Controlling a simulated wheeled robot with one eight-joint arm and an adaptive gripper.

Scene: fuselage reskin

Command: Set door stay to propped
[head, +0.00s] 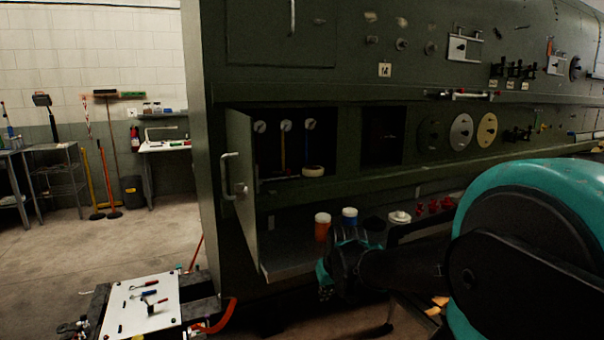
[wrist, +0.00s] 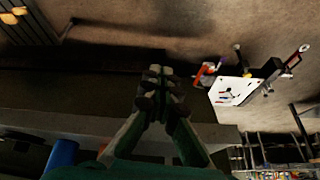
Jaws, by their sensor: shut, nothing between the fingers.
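A green-grey cabinet door (head: 242,190) stands swung open at the left end of the olive panel in the head view. It has a curved handle (head: 226,176) and a round knob (head: 240,188) on its face. I cannot make out a door stay for certain. My gripper (head: 325,293) is low, right of the door's bottom edge and in front of the lower shelf, partly hidden by my arm. In the wrist view my gripper (wrist: 156,76) has its fingertips together with nothing between them. No contact with the door shows.
Gauges (head: 285,126) sit inside the opening. A white tray with tools (head: 130,318) is at lower left. The floor (head: 60,255) left of the door is open.

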